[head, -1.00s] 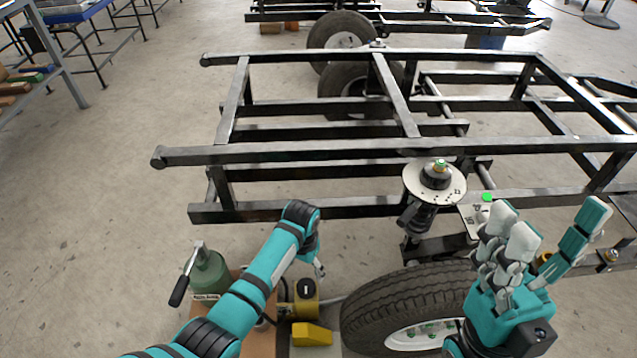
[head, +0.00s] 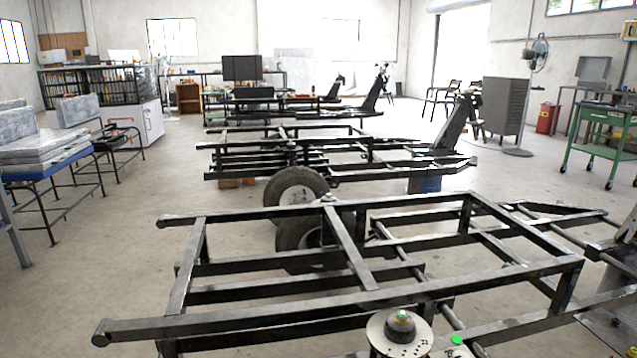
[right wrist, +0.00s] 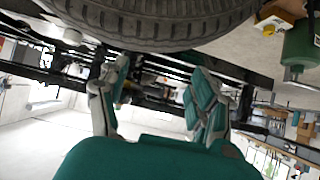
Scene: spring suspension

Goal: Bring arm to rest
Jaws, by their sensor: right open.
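In the head view neither of my arms shows now. In the right wrist view my right gripper (right wrist: 160,100) is open, its teal and white fingers spread apart with nothing between them. The dark tire (right wrist: 150,22) spans the top of that view, beyond the fingertips and apart from them as far as I can tell. The black trailer frame (head: 300,318) fills the lower head view. A round metal spring plate (head: 399,336) with a dark top sits at its near rail, cut off by the bottom edge. A green dot (head: 457,339) marks a spot beside it.
A second trailer frame (head: 340,170) and wheels (head: 296,187) stand behind. A blue-topped bench (head: 45,163) is at left, a green cart (head: 600,135) at right. Open floor (head: 90,245) lies left of the near frame. A green bottle jack (right wrist: 300,45) shows in the wrist view.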

